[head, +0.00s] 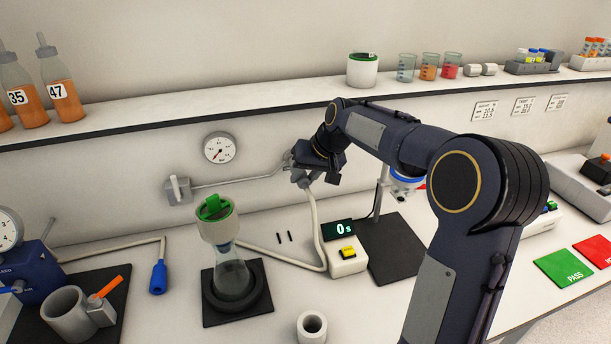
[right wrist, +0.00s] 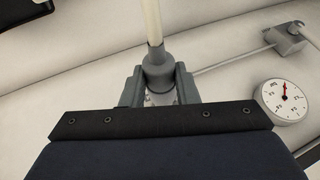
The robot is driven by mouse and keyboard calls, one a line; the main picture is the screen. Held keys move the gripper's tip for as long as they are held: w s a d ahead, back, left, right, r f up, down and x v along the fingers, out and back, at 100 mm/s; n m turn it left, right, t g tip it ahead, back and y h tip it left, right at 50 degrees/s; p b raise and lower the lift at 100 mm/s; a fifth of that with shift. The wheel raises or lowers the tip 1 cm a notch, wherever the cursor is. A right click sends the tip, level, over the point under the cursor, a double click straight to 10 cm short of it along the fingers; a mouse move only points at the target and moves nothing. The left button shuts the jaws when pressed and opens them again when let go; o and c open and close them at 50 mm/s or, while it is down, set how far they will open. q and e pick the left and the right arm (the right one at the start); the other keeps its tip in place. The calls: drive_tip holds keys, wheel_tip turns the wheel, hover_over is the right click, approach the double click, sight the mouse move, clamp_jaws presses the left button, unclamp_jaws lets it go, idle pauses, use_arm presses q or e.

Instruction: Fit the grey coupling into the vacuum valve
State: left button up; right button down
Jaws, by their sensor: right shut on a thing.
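My right gripper (head: 298,170) is shut on the grey coupling (right wrist: 158,72), near the wall. In the right wrist view the coupling sits between both fingers (right wrist: 159,88), with the pale hose (right wrist: 153,22) running out of its narrow end. The vacuum valve (head: 179,188) is a grey block with a white handle, left of the gripper; it also shows in the right wrist view (right wrist: 287,40). A thin pipe (head: 238,181) runs from it to beside the gripper. The pipe's end is hidden, so I cannot tell whether the coupling touches it. My left gripper is out of view.
A round gauge (head: 219,148) hangs above the pipe. Below stand a flask (head: 232,278) with a green-topped funnel (head: 214,212) and a timer box (head: 346,262). The hose loops down over the bench to the flask. A shelf (head: 250,108) runs above.

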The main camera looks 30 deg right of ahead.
drive_tip(key=shift+w, duration=0.15)
drive_tip(key=c, duration=1)
unclamp_jaws()
drive_tip(key=shift+c, duration=0.2)
drive_tip(key=v, duration=0.8)
drive_tip(key=shift+f, duration=0.1)
